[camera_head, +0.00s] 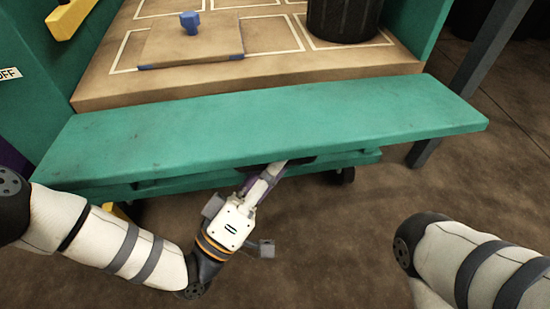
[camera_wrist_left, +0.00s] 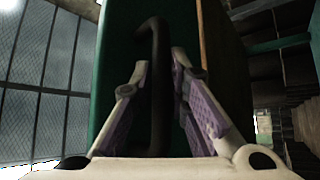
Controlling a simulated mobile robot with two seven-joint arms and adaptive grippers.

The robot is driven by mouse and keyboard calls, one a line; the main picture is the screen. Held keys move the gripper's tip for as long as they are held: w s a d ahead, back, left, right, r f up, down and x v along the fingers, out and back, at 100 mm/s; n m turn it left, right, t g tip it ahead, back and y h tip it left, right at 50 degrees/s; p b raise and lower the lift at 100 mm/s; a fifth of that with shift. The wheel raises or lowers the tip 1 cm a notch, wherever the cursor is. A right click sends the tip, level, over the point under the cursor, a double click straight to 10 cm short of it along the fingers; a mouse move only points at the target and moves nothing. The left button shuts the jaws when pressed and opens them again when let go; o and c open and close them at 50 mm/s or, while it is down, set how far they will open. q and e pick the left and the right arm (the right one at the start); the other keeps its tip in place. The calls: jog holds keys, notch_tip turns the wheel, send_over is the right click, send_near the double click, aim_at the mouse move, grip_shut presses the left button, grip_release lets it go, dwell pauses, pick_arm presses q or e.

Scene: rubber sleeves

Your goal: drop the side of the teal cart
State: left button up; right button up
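The teal cart's near side is a long teal panel (camera_head: 270,120) leaning outward in front of the wooden deck (camera_head: 270,82), its broad face turned up. Its exact angle is hard to tell. My left gripper (camera_head: 274,172) reaches under the panel's near edge, where its fingertips are partly hidden. In the left wrist view the purple-padded fingers (camera_wrist_left: 163,85) stand apart on both sides of a dark bar handle (camera_wrist_left: 157,90) on a teal surface (camera_wrist_left: 122,50). Gaps show between fingers and handle. My right arm shows at lower right, but its gripper is out of view.
On the deck are a board with a blue knob (camera_head: 190,24) and a black ribbed cylinder (camera_head: 343,18). A yellow handle (camera_head: 70,17) is on the teal wall at upper left. A dark post (camera_head: 470,85) stands at right. Brown floor (camera_head: 330,245) in front is clear.

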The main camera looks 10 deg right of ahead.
pick_arm(q)
jog(key=shift+o, duration=1.2)
jog(key=shift+r, duration=0.1)
jog(key=shift+a, duration=0.1)
